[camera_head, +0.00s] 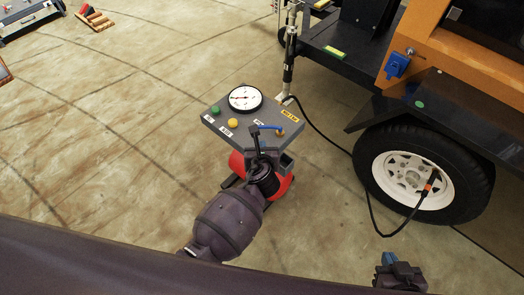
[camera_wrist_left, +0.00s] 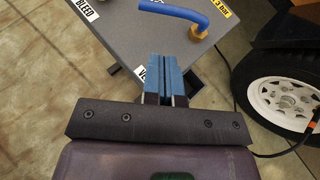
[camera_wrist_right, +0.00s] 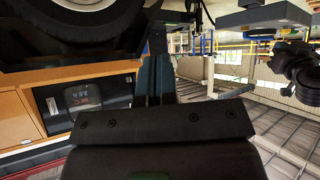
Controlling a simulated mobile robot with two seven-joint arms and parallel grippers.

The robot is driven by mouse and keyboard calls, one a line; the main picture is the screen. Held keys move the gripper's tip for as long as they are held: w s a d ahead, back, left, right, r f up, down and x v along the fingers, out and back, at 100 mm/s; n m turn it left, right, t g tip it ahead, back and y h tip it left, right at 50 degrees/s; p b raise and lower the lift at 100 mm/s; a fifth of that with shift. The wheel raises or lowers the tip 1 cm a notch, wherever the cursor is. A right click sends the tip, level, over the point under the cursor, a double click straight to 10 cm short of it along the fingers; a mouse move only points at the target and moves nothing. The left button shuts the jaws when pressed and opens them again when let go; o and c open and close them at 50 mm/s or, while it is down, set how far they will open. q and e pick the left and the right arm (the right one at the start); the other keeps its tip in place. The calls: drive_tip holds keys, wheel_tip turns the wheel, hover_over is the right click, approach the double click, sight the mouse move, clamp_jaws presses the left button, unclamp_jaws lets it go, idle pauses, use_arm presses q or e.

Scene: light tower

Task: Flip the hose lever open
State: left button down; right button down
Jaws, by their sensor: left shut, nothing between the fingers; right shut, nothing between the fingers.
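A black hose (camera_head: 371,205) ends at the wheel (camera_head: 424,175) on the right, with a small orange-red piece (camera_head: 429,187) at its end, which may be the hose lever; it is too small to tell its position. A blue curved handle (camera_head: 265,127) on a brass fitting (camera_wrist_left: 198,32) sits on the grey panel. My left gripper (camera_head: 255,133) is shut and empty over the panel's near edge, close to the blue handle; in the left wrist view its fingers (camera_wrist_left: 165,78) are apart from it. My right gripper (camera_head: 390,260) is shut and empty at the bottom right, below the wheel.
The panel (camera_head: 222,112) carries a round gauge (camera_head: 245,98), a green button (camera_head: 215,111) and a yellow button (camera_head: 233,123), above a red tank (camera_head: 283,188). An orange and black trailer (camera_head: 450,60) stands at the right.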

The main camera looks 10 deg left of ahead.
sight(261, 137)
use_arm(q)
drive_tip(key=b+x, duration=0.2)
drive_tip(key=x, duration=0.5)
drive_tip(key=shift+r, duration=0.15)
drive_tip(key=shift+w+a, duration=0.15)
drive_tip(key=shift+w, duration=0.65)
drive_tip(key=shift+r, duration=0.1)
